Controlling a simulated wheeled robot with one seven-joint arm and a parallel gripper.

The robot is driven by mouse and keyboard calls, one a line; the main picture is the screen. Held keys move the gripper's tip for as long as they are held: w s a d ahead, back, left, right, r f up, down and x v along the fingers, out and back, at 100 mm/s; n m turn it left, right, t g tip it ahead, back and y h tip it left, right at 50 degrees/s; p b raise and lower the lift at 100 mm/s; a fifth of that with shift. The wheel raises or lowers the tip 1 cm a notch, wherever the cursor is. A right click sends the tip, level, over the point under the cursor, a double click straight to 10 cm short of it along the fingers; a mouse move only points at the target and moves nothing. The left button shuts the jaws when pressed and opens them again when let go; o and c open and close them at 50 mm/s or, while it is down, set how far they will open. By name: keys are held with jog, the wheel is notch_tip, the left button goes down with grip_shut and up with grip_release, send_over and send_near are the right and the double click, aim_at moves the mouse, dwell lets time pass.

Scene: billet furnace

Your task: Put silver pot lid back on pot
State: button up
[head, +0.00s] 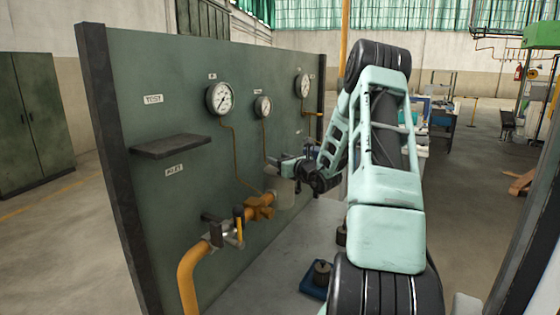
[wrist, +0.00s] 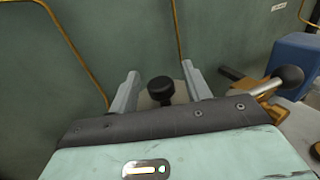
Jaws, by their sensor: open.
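My gripper (wrist: 161,84) is open in the wrist view, with one finger on each side of a black knob (wrist: 160,89). The knob stands on a pale round surface, apparently the silver lid (wrist: 179,92), mostly hidden by my gripper. I cannot tell whether the fingers touch the knob. In the head view my gripper (head: 282,163) is close to the green panel, just above a small grey cylindrical thing (head: 286,193) that may be the pot. The lid and pot cannot be told apart there.
The green panel (head: 150,210) carries gauges (head: 219,98), a dark shelf (head: 170,145) and an orange pipe (head: 190,270) with valves. A blue tray (head: 313,285) with a dark knobbed object lies low in front. The wrist view shows a black ball-ended lever (wrist: 289,76) and blue box (wrist: 294,55) at right.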

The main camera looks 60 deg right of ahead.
jog(key=shift+r+p, duration=0.4)
jog(key=shift+r, duration=0.1)
jog(key=b+v, duration=0.4)
jog(key=v, duration=0.8)
jog(key=shift+f+b, duration=0.15)
jog(key=shift+b, duration=0.25)
